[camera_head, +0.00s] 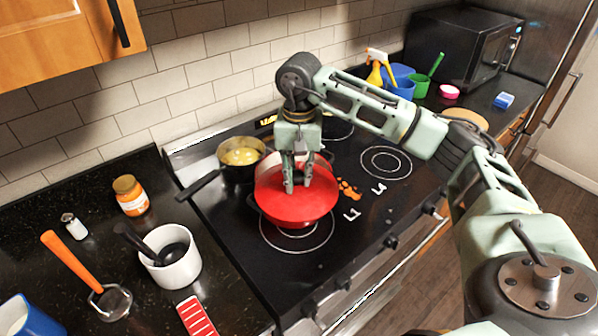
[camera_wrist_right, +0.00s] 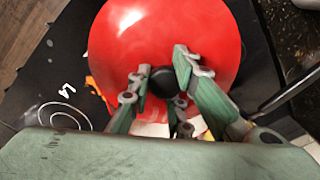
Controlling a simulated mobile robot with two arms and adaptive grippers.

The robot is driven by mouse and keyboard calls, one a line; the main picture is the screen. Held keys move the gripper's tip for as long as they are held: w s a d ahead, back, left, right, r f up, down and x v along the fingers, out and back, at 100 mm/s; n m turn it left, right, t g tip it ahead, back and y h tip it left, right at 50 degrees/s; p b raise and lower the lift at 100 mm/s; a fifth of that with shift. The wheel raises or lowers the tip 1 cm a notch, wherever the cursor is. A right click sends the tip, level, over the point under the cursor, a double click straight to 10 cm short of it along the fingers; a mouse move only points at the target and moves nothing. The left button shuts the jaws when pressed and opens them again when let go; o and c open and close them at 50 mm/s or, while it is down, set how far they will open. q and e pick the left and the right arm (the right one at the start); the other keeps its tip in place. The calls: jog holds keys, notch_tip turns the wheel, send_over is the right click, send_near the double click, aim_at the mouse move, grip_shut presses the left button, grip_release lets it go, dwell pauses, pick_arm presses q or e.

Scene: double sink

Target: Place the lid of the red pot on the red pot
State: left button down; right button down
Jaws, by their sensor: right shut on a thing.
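The red lid (camera_head: 298,208) is a round, shiny disc over the front left burner of the stove. My right gripper (camera_head: 298,188) comes down from above and is shut on the lid's knob. In the right wrist view, the black knob (camera_wrist_right: 157,80) sits between the fingers of the gripper (camera_wrist_right: 160,76), with the red lid (camera_wrist_right: 165,35) behind it. The red pot is mostly hidden under the lid; a dark handle shows at the lid's left edge. I cannot tell whether the lid touches the pot's rim. My left gripper is not in view.
A pot with yellow food (camera_head: 241,157) stands close behind left of the lid, its long handle pointing left. Orange pieces (camera_head: 348,190) lie on the cooktop (camera_head: 375,215). A white pot with a ladle (camera_head: 172,268) stands on the left counter. A black microwave (camera_head: 455,45) stands back right.

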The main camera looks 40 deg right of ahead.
aim_at(299, 174)
jog(key=c, duration=1.6)
grip_release()
notch_tip(299, 174, up, 5)
jog(key=shift+r+b, duration=0.1)
jog(key=shift+b, duration=0.95)
notch_tip(299, 174, up, 7)
jog(key=shift+f+p, duration=0.1)
jog(key=shift+p, duration=0.2)
